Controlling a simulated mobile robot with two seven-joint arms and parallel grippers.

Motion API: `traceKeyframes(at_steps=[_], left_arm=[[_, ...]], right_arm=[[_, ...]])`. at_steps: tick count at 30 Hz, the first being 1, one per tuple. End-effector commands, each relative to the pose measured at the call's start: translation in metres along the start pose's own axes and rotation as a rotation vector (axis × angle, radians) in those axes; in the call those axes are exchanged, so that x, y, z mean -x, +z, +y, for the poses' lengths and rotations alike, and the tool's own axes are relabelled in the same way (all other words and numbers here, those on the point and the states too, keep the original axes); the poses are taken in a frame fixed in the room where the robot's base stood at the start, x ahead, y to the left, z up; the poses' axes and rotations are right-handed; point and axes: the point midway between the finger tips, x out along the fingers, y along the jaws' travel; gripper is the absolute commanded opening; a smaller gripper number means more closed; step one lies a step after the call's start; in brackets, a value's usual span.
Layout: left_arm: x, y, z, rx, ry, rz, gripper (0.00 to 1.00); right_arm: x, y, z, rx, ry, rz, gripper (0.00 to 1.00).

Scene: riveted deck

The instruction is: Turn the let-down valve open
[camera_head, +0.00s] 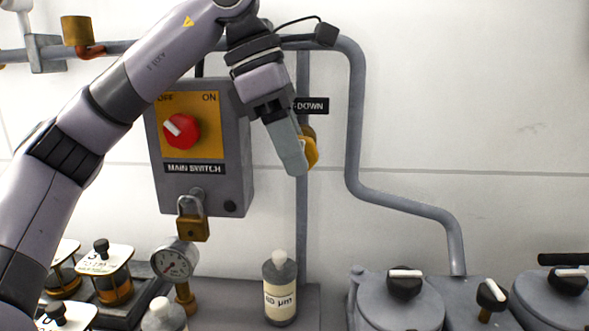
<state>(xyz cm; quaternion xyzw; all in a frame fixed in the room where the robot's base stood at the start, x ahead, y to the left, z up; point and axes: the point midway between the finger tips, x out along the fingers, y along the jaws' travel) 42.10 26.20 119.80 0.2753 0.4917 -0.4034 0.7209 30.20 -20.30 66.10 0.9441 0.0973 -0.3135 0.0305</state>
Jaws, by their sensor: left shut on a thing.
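The let-down valve (312,153) is on the vertical grey pipe right of the switch box. Its yellow-orange part shows just past my fingers, and the rest is hidden behind them. A black label (312,106) above it reads "DOWN", its left part covered by my gripper. My left gripper (297,160) reaches down from the top, in front of the valve, and is shut on it. How far the valve is turned cannot be told. My right gripper is not in view.
Left of the valve is the grey main switch box (236,190) with a red knob (181,131) and a padlock (192,220) below. A gauge (176,262), a labelled bottle (280,290) and lidded grey vessels (398,308) stand below. A bent pipe (356,120) runs to the right.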

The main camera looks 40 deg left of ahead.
Motion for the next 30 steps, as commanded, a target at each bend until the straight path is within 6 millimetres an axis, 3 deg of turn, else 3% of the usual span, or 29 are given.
traceKeyframes(at_steps=[2,12,28,29,30], left_arm=[[-0.0040,-0.0026,0.0005,0.002,0.001,-0.053,0.02],[-0.0015,-0.0022,0.0004,0.001,0.002,-0.182,0.02],[0.0002,-0.0011,0.0004,0.001,0.002,-0.206,0.02],[0.0002,-0.0011,0.0004,0.001,0.002,-0.206,0.39],[0.0002,-0.0011,0.0003,0.001,0.002,-0.206,0.52]], right_arm=[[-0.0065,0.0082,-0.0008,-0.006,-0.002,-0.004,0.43],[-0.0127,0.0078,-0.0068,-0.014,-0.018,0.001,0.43],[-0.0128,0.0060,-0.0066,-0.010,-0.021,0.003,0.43],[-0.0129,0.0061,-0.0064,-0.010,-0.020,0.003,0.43],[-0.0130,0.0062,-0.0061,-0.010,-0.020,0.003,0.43]])
